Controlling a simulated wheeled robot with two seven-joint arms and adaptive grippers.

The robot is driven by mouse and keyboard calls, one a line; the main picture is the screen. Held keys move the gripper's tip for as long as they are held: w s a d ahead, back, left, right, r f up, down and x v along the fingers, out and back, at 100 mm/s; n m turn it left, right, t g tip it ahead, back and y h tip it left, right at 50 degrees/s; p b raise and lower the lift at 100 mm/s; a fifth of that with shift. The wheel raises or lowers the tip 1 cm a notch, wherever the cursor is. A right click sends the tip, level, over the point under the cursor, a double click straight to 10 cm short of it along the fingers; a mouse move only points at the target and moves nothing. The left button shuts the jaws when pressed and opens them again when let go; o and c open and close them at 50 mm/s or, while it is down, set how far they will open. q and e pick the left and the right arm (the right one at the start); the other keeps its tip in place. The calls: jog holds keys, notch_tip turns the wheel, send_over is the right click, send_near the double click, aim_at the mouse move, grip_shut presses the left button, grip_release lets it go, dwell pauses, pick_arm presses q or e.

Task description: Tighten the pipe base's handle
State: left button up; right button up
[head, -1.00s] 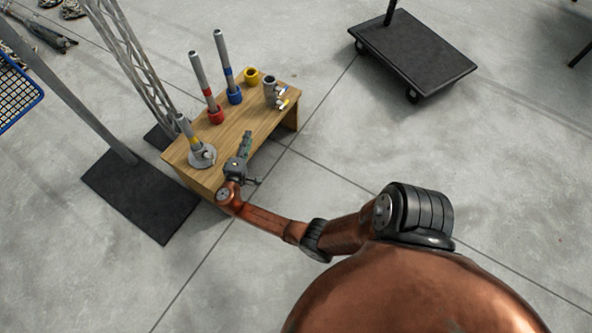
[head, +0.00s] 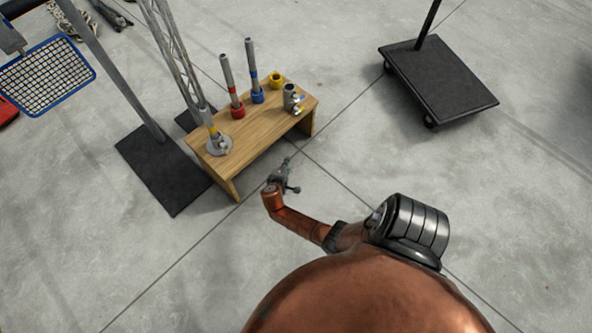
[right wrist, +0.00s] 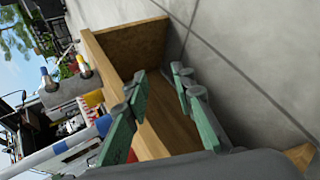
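The pipe base (head: 219,147) is a round grey flange with a small handle, at the left end of a wooden bench. I cannot make out the base's handle in that view. My left gripper is not in view.
The bench (head: 262,130) also holds a pipe in a red collar (head: 237,110), a pipe in a blue collar (head: 257,96), a yellow collar (head: 277,80) and a grey valve fitting (head: 291,96). A black stand plate (head: 160,175) lies left; a black cart (head: 445,85) stands right.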

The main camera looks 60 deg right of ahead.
jog(key=shift+s+a+f+y+p, duration=0.2)
jog(key=shift+s+f, duration=0.15)
jog(key=shift+s, duration=0.2)
jog(key=shift+s+a+f+y+p, duration=0.15)
jog(key=shift+s+f, duration=0.2)
jog(key=shift+s, duration=0.2)
